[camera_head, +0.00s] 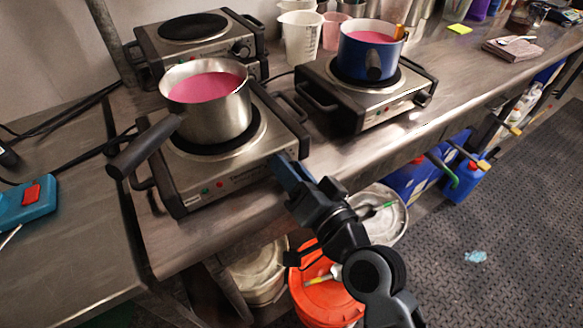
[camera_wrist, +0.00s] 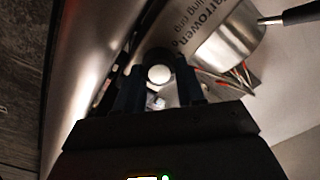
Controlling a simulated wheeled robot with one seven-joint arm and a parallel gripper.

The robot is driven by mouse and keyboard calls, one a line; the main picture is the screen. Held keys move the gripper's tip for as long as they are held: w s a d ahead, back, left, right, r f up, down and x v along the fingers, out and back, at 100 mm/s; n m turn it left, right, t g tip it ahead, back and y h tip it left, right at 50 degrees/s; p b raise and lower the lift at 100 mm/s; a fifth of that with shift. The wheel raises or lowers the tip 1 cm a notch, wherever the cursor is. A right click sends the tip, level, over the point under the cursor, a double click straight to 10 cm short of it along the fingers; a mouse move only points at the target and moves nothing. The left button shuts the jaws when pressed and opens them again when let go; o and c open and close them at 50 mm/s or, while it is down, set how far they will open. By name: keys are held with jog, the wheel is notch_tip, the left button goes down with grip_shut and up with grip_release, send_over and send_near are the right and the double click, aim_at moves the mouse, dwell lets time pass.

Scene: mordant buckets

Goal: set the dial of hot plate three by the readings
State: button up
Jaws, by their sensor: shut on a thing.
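A hot plate (camera_head: 235,183) at the front left bears a steel saucepan (camera_head: 226,118) of pink liquid. My gripper (camera_head: 284,168) reaches its front face at the right end, where my fingers hide the dial in the head view. In the wrist view a round, pale-faced dial (camera_wrist: 159,74) sits between the two fingers of my gripper (camera_wrist: 158,90), which is shut on it. The pointer and scale cannot be read. A second hot plate (camera_head: 345,103) to the right bears a blue pot (camera_head: 352,61) of pink liquid. Another hot plate (camera_head: 153,47) behind is bare. I cannot make out plate numbers.
The saucepan's black handle (camera_head: 145,148) sticks out to the front left. Below the bench edge are an orange bucket (camera_head: 312,302) and lidded white buckets (camera_head: 258,276). A blue device with a red switch (camera_head: 32,193) lies at the left. Floor at the right is mostly clear.

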jog(key=shift+m+p, duration=0.3)
jog(key=shift+m, duration=1.2)
jog(key=o, duration=1)
jog(key=shift+o, duration=0.2)
